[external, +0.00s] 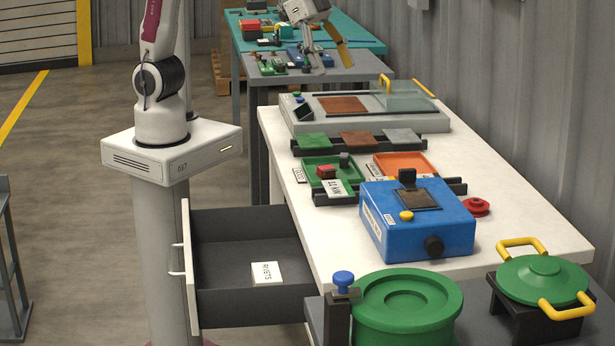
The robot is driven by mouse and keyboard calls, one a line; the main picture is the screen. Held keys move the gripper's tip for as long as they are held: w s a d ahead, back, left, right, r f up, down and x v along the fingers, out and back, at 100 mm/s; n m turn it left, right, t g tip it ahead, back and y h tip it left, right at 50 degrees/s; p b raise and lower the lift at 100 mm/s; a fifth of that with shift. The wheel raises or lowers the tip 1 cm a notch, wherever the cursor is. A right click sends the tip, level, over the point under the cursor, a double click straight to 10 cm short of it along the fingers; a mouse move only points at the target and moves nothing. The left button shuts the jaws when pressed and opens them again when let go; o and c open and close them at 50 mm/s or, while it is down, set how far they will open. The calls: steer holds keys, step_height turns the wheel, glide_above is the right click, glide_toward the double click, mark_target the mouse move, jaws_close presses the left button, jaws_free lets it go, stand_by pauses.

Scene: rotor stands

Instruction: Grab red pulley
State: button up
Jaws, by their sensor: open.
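The red pulley (476,207) is a small spool-shaped piece on the white table (535,225). It lies on the right side, just behind and to the right of the blue box (415,225). Nothing is touching it from above.
The blue box has knobs and a raised black piece. Trays and coloured plates stand behind it. A green round container (405,305) and green lid with yellow handles (542,280) stand in front. An open drawer (245,250) juts left. A corrugated wall borders the right.

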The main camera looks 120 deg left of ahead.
steer(key=w+a+f, duration=0.4)
steer(key=w, duration=0.3)
steer(key=w+a+f, duration=0.4)
steer(key=w, duration=0.4)
glide_toward(476, 200)
steer(key=s+r, duration=0.2)
steer(key=shift+d+r+t, duration=0.25)
steer(key=shift+d+t, duration=0.05)
steer(key=shift+d, duration=0.05)
steer(key=shift+x, duration=3.35)
steer(key=shift+a+f, duration=0.1)
steer(key=shift+a+x, duration=0.1)
steer(key=shift+x, duration=1.15)
steer(key=shift+a+x, duration=0.15)
steer(key=shift+x, duration=1.1)
steer(key=shift+s, duration=0.1)
steer(key=c, duration=1.4)
